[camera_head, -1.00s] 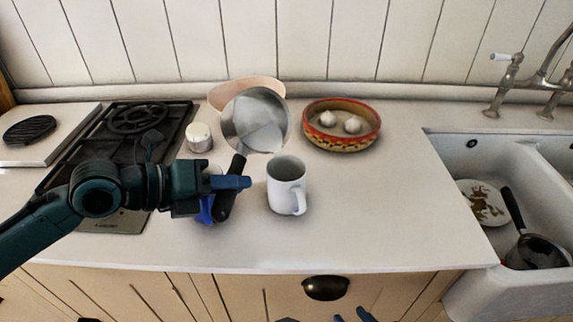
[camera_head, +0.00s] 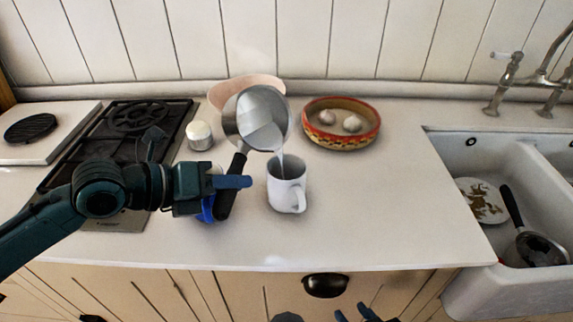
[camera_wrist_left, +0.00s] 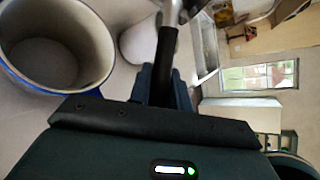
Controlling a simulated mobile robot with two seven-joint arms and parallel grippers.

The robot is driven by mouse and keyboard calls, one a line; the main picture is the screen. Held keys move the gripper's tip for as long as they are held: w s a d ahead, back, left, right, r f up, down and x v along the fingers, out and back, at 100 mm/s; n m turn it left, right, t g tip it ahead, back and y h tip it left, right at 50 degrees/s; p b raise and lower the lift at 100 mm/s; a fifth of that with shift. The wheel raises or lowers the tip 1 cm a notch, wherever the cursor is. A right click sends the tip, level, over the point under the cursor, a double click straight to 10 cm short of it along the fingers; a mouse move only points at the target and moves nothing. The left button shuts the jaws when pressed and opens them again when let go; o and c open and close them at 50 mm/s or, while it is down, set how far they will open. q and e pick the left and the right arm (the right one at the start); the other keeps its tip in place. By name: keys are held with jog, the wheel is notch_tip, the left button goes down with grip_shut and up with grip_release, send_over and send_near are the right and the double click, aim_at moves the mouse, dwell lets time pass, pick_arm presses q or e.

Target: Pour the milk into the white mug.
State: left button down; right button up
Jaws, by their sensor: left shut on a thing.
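A metal saucepan (camera_head: 262,98) is tilted above the white mug (camera_head: 286,191). Pale milk (camera_head: 266,135) lies at its lower lip, and a thin stream runs into the upright mug. My left gripper (camera_head: 231,190) is shut on the saucepan's black handle (camera_head: 236,166). The handle also shows between the fingers in the left wrist view (camera_wrist_left: 165,62). The mug stands on the counter, apart from the gripper, with its handle toward the front. The milk level inside it is hidden. My right gripper (camera_head: 355,313) is at the bottom edge, partly cut off, its fingers apart.
A white-topped jar (camera_head: 200,136), pink bowl (camera_head: 216,95) and patterned bowl (camera_head: 342,143) with garlic stand behind. The stove is left, the sink (camera_head: 458,166) right. Counter right of the mug is clear.

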pick_arm(q)
jog(key=shift+r, duration=0.1)
jog(key=shift+f+m+t, duration=0.3)
pick_arm(e)
jog(key=shift+f, duration=0.2)
pick_arm(q)
jog(key=shift+f+m+y+b, duration=0.4)
jog(key=shift+f+y+b, duration=0.1)
jog(key=shift+b, duration=0.15)
pick_arm(e)
jog(key=shift+a+r, duration=0.1)
jog(key=shift+a, duration=0.1)
